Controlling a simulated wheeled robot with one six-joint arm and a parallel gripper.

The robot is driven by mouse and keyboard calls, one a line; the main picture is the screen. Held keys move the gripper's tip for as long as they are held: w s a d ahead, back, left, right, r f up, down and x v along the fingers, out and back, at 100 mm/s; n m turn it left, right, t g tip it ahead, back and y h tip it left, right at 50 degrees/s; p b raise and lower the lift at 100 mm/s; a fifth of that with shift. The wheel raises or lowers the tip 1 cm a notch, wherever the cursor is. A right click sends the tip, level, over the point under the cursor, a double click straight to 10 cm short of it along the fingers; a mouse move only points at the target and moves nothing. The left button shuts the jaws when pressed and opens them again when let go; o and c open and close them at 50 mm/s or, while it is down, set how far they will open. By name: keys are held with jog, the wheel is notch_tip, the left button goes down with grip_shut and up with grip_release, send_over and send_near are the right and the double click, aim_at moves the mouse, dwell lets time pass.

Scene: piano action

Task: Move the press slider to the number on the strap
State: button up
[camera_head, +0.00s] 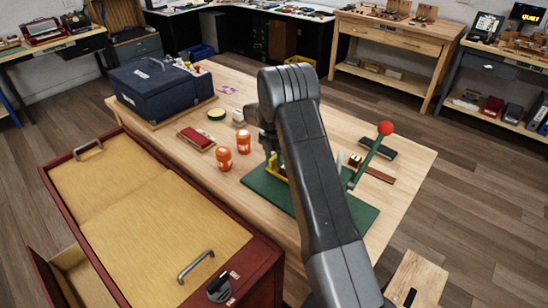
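A press stands on a green base plate (268,190) near the front of the light wooden table. Its green lever (366,160) slants up to a red ball knob (385,128). A yellow part (276,168) of the press shows just left of my arm. My arm crosses in front of the press and hides its middle; I cannot pick out the slider. My gripper (268,143) points down near the yellow part, mostly behind my arm, and its fingers are not clear. A brown strip (380,175) lies right of the lever; I cannot tell if it is the strap, and no number is readable.
A dark blue case (150,90) is at the back left. A red-edged cabinet (264,275) fills the front left. A black item (377,147) lies behind the strip.

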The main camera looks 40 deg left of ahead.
jog(key=shift+f, duration=0.1)
grip_shut()
jog(key=d+b, duration=0.1)
jog(key=d, duration=0.2)
jog(key=d+b, duration=0.1)
jog(key=d, duration=0.3)
jog(key=s+d+b, duration=0.1)
jog(key=d+b, duration=0.1)
jog(key=d, duration=0.2)
grip_release()
notch_tip(320, 180, up, 14)
jog(key=b, duration=0.1)
dwell(0.5)
